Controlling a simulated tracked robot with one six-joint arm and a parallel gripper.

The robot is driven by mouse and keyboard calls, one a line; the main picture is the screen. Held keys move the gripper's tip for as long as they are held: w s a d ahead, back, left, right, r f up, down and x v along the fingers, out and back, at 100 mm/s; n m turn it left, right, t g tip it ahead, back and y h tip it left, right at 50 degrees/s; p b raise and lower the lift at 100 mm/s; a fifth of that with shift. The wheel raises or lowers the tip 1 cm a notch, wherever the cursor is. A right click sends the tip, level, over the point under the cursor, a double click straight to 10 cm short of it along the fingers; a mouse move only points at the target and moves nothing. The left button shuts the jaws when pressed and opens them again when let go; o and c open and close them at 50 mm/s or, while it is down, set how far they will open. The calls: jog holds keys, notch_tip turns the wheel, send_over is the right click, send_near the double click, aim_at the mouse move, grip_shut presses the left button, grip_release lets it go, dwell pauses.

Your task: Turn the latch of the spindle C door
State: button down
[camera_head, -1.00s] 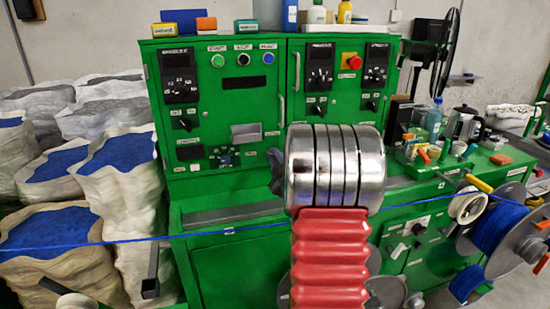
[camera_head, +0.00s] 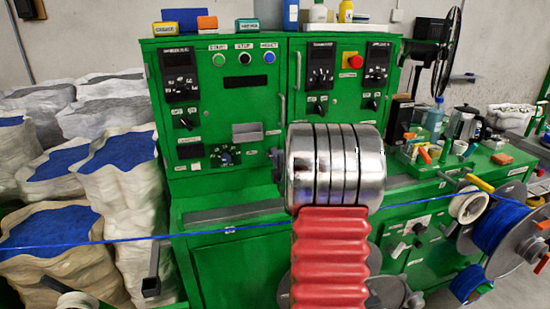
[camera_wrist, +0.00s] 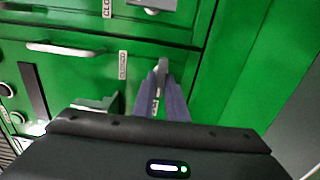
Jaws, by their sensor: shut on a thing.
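In the wrist view, a small metal latch (camera_wrist: 162,68) stands on a green door (camera_wrist: 80,70), near the door's right edge. My gripper (camera_wrist: 160,98) has its two grey-purple fingers on either side of the latch and is shut on it. The latch looks roughly upright in the picture. A white label (camera_wrist: 122,65) that seems to read "CLOSED" is just left of it. In the head view my arm hides the latch and my fingers. I cannot read a spindle C label in either view.
A handle bar (camera_wrist: 65,48) crosses the door at the left. A metal bracket-like part (camera_wrist: 95,104) is left of my fingers. In the head view a blue cable (camera_head: 120,241) crosses in front of the green machine (camera_head: 240,110). Cable reels (camera_head: 495,225) are at the right.

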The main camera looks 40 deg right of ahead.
jog(key=shift+a+f, duration=0.15)
jog(key=shift+f, duration=0.05)
jog(key=c, duration=2.1)
grip_release()
jog(key=shift+o, duration=1.4)
jog(key=shift+r, duration=0.1)
jog(key=shift+s, duration=0.1)
jog(key=v, duration=1.3)
jog(key=shift+s, duration=0.25)
jog(key=shift+a, duration=0.1)
